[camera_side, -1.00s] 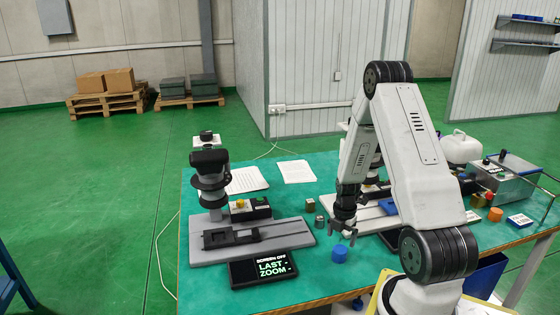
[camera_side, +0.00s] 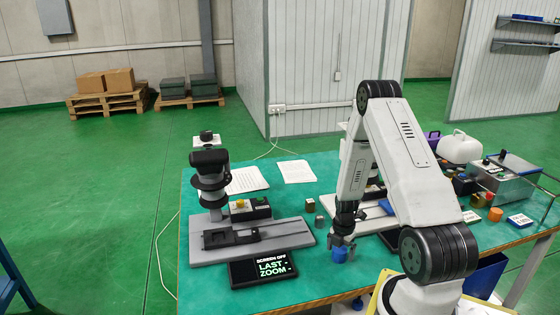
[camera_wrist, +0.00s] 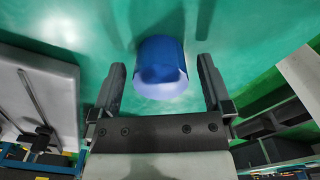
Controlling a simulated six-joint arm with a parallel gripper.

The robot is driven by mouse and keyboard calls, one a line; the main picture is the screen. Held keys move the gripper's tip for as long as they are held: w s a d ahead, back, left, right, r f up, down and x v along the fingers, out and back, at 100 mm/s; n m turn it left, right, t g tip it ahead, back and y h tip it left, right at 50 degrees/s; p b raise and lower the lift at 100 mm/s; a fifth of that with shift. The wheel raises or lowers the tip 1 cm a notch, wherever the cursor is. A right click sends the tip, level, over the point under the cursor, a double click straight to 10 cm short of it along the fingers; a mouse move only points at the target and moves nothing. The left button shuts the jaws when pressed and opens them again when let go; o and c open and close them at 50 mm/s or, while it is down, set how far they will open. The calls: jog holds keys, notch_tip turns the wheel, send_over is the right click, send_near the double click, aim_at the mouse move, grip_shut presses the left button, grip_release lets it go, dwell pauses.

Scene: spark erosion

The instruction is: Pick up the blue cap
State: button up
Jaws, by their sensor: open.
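The blue cap (camera_side: 339,255) stands on the green table mat near the front edge in the side view. It also shows in the wrist view (camera_wrist: 161,68) as a short blue cylinder with a paler end, between and a little beyond the two fingers. My gripper (camera_side: 341,243) is directly over the cap, pointing down, with its fingertips close around the cap's top. In the wrist view my gripper (camera_wrist: 161,75) is open, with a gap between each finger and the cap. Whether a finger touches the cap cannot be told from the side view.
The mat around the cap is clear.

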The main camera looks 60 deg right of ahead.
jog(key=shift+f, duration=0.35)
jog(key=c, duration=1.2)
jog(key=shift+r, duration=0.2)
jog(key=shift+r, duration=0.75)
jog(key=s+a+r, duration=0.6)
jog(key=s+r, duration=0.1)
jog(key=s+a+r, duration=0.3)
jog(key=r, duration=0.1)
jog(key=shift+s+a+r, duration=0.1)
jog(key=shift+s+a, duration=0.05)
jog(key=shift+s, duration=0.1)
jog(key=shift+w, duration=0.1)
